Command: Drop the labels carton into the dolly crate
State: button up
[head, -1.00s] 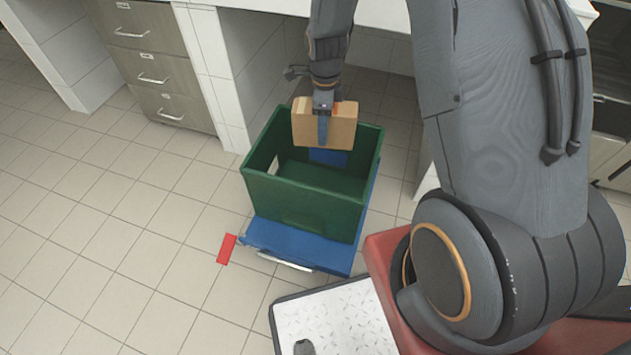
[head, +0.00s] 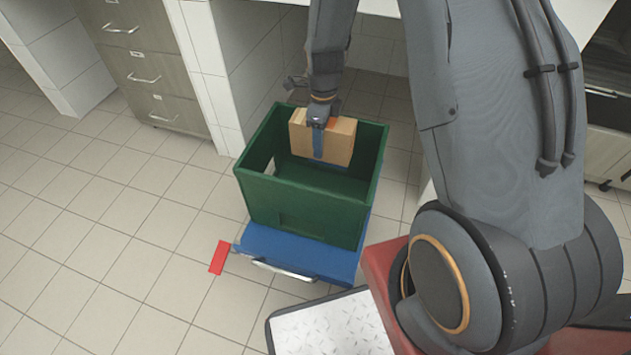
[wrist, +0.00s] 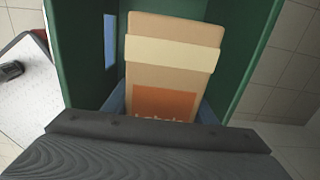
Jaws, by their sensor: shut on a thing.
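The labels carton (head: 337,143) is a tan cardboard box with a pale tape band and an orange label, which shows in the wrist view (wrist: 170,68). My gripper (head: 318,140) is shut on the carton, with a blue finger across its near face. The green dolly crate (head: 305,215) is open-topped and stands on a blue dolly (head: 300,252). The carton hangs upright within the crate's opening, its lower part below the rim level in the head view. I cannot tell whether it touches the crate floor. In the wrist view the green crate walls (wrist: 245,50) flank the carton.
A red floor mark (head: 219,257) lies left of the dolly. Grey drawers (head: 145,75) and a white counter stand behind. The tiled floor to the left is clear.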

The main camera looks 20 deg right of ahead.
jog(key=shift+f+b, duration=0.45)
jog(key=shift+f, duration=0.25)
jog(key=o, duration=1.3)
jog(key=shift+o, duration=0.2)
notch_tip(320, 180, up, 8)
jog(key=shift+f+p, duration=0.1)
jog(key=shift+p, duration=1)
